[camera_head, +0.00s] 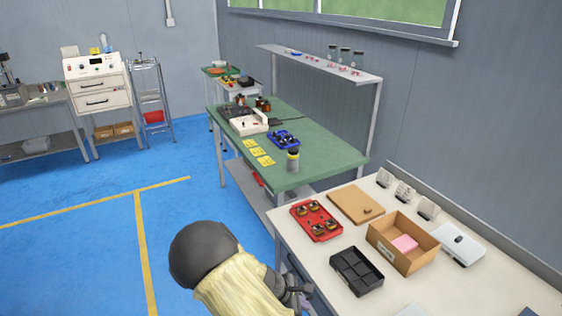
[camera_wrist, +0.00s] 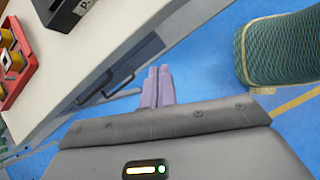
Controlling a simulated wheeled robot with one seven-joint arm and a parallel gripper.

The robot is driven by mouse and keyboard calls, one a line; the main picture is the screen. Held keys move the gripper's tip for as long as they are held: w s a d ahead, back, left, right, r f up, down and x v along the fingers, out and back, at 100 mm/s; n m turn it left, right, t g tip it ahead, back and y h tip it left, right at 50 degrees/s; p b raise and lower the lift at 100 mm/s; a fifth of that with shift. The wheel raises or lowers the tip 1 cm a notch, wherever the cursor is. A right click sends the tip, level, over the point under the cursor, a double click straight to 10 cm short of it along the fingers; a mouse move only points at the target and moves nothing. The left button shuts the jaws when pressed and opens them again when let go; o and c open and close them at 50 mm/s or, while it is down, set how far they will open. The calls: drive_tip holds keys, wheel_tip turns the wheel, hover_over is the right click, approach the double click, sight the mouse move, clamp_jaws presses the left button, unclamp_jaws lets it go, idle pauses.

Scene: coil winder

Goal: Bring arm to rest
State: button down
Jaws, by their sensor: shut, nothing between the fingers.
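My gripper (camera_wrist: 158,84) shows in the wrist view with its two pale purple fingers together and nothing between them. It hangs over the blue floor beside the white table (camera_wrist: 90,60), near the drawer front with its dark handle. In the head view my arm reaches up from the bottom edge, and my gripper (camera_head: 298,292) is at the left front edge of the white table (camera_head: 460,290). The fingertips are small and partly hard to make out there.
On the white table are a red tray (camera_head: 318,236) with round coils, a black divided tray (camera_head: 338,268), a cardboard box (camera_head: 376,247) with a pink block, and a brown board (camera_head: 345,201). A green workbench (camera_head: 325,158) stands beyond. The blue floor (camera_head: 90,240) at left is clear.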

drive_tip(key=s+d+r+m+y, duration=0.2)
drive_tip(key=s+d+r+m, duration=0.1)
drive_tip(key=r+m, duration=0.3)
drive_tip(key=s+d+r+m+y+p, duration=0.1)
drive_tip(key=s+d+r+m+y, duration=0.1)
drive_tip(key=s+r+m, duration=0.3)
drive_tip(key=s+d+r+m+y, duration=0.3)
drive_tip(key=r+m, duration=0.4)
drive_tip(key=r, duration=0.5)
drive_tip(key=shift+s+d+t+p, duration=0.3)
drive_tip(key=shift+s+d, duration=0.15)
drive_tip(key=shift+s, duration=0.25)
drive_tip(key=c, duration=2.2)
unclamp_jaws()
